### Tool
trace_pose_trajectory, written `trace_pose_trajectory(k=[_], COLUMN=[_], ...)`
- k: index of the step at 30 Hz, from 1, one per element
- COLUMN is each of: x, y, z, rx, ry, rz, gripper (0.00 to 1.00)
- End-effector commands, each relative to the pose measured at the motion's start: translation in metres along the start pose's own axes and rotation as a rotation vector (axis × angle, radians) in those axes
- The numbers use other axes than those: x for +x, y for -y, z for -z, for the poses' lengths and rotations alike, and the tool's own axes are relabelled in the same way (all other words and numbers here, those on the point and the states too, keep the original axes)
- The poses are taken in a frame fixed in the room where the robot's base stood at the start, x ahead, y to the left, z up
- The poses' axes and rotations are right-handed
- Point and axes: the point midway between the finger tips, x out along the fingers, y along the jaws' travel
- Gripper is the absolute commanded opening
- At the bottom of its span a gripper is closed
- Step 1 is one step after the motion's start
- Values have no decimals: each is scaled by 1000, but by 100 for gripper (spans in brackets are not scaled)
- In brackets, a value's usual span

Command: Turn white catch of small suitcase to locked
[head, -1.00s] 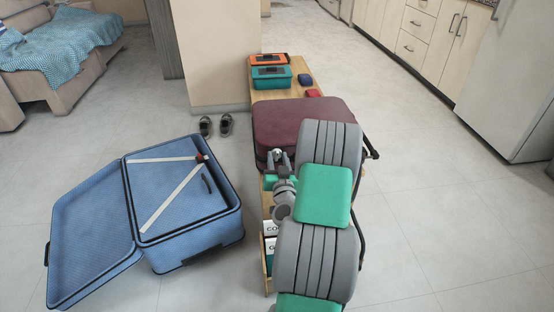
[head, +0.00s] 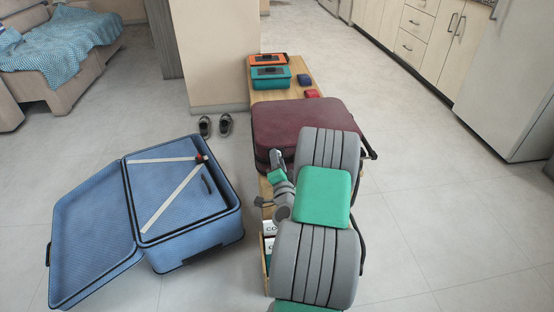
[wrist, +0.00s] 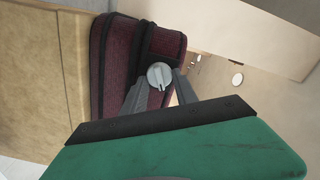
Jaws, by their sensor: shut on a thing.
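The small suitcase (head: 305,125) is maroon, closed, and lies flat on the wooden bench. In the wrist view its dark red side (wrist: 112,75) appears upright, with black trim. The white catch (wrist: 159,75) is a small round knob with a raised bar, on the black trim. My gripper (wrist: 160,84) is shut on the catch, one grey finger on each side of it. In the head view my gripper (head: 277,158) is at the suitcase's front left corner, and the catch is hidden there. I cannot tell whether the catch is locked.
The wooden bench (head: 302,73) also holds an orange box (head: 268,60), a teal box (head: 271,78) and small red and blue items. An open blue suitcase (head: 185,200) lies on the floor at left. Shoes (head: 215,126) stand near the wall. Floor at right is clear.

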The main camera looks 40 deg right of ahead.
Motion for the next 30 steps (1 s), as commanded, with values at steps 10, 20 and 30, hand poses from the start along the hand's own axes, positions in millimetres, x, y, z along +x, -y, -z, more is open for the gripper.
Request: trace_pose_trajectory(k=[10, 20, 30], x=[1, 2, 2], y=[2, 2, 1], z=[0, -1, 0], rx=[294, 459, 500], ry=[4, 4, 4], rz=[5, 6, 6], gripper=[0, 0, 0])
